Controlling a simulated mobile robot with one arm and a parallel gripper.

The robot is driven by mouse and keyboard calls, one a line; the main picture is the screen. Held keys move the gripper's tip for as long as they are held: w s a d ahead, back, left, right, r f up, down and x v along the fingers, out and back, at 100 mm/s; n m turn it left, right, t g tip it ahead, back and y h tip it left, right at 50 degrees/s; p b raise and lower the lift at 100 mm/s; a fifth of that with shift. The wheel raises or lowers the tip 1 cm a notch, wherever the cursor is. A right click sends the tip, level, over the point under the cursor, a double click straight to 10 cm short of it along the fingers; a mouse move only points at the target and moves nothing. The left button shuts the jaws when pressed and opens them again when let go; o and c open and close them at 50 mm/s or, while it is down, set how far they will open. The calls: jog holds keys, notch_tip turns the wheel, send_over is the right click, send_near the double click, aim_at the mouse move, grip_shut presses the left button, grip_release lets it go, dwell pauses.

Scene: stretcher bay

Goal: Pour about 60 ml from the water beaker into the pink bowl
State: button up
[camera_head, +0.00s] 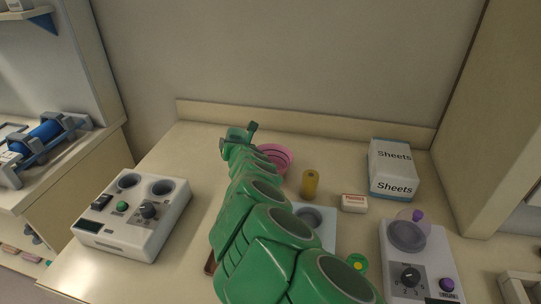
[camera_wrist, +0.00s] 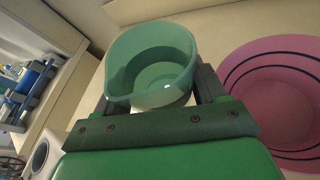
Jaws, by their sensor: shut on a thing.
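The water beaker (camera_wrist: 178,99) is a translucent teal cup in the wrist view, with its open mouth and inside visible. My gripper (camera_wrist: 155,82) is shut on it, one finger on each side. Some liquid seems to lie in its bottom, but the level is hard to read. I cannot tell its exact tilt. The pink bowl (camera_wrist: 262,96) has dark rings inside and sits to the right of the beaker, apart from it. In the head view my gripper (camera_head: 240,134) is just left of and behind the pink bowl (camera_head: 284,153). The beaker is hidden there.
A yellow-brown cylinder (camera_head: 310,184) and a small white-and-red box (camera_head: 354,203) stand right of the bowl. A Sheets box (camera_head: 393,170) is at the back right. Devices with knobs stand at left (camera_head: 135,215) and right (camera_head: 420,262). My arm covers the counter's middle.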

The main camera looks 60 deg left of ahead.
jog(key=shift+s+a+f+n+t+h, duration=0.2)
jog(key=shift+s+f+n, duration=0.15)
jog(key=shift+f, duration=0.2)
jog(key=shift+s+a+f+n+t+h, duration=0.1)
jog(key=shift+s+f+n+t+h, duration=0.15)
jog(key=shift+f+n, duration=0.25)
jog(key=shift+s+a+f+p, duration=0.2)
jog(key=shift+f+p, duration=0.1)
jog(key=shift+f, duration=0.1)
jog(key=shift+n, duration=0.25)
